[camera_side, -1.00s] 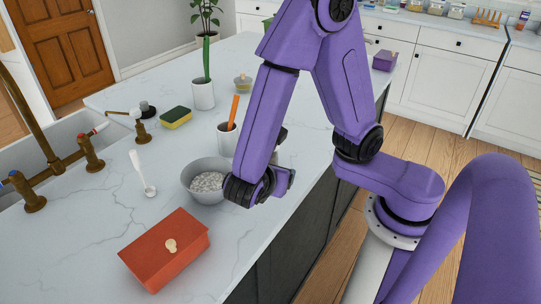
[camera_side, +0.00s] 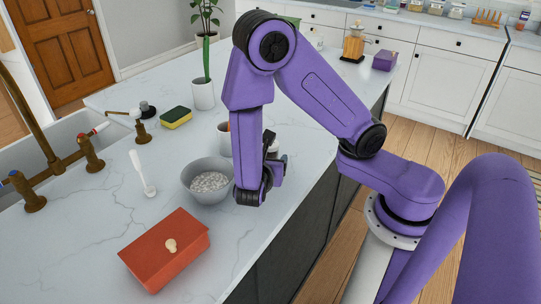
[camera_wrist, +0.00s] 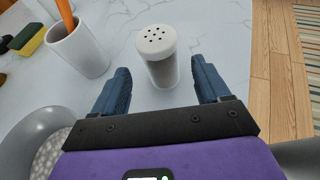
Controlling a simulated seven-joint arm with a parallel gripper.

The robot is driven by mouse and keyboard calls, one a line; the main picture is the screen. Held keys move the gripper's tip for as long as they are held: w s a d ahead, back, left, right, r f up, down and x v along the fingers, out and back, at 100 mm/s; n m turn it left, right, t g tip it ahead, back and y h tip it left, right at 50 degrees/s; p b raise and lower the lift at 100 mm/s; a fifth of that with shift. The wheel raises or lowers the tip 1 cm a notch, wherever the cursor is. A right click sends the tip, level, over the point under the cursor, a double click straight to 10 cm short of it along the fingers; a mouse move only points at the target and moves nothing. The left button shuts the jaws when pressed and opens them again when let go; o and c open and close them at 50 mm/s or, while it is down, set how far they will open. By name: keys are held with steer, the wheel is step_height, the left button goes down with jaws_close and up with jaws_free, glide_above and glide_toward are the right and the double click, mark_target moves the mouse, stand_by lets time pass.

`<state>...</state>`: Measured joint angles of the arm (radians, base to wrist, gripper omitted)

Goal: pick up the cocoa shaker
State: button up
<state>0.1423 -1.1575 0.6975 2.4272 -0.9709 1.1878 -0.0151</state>
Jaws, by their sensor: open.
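The cocoa shaker (camera_wrist: 160,68) is a clear, greyish cylinder with a white, holed lid. It stands upright on the marble counter in the wrist view. My gripper (camera_wrist: 160,77) is open, with one blue finger on each side of the shaker's lower part as seen from the wrist. The shaker looks untouched; how far it sits between the fingers I cannot tell. In the side view my arm hides most of the gripper, and I cannot make out the shaker clearly there.
A grey bowl of pale bits (camera_side: 207,192) stands close left of my wrist. A white cup (camera_wrist: 78,54) with an orange stick is left of the shaker. The counter's edge runs on the right.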

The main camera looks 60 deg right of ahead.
mark_target(271, 153)
steer(key=shift+x, duration=3.2)
steer(key=shift+r, duration=0.1)
steer(key=c, duration=1.1)
steer(key=shift+r, duration=0.1)
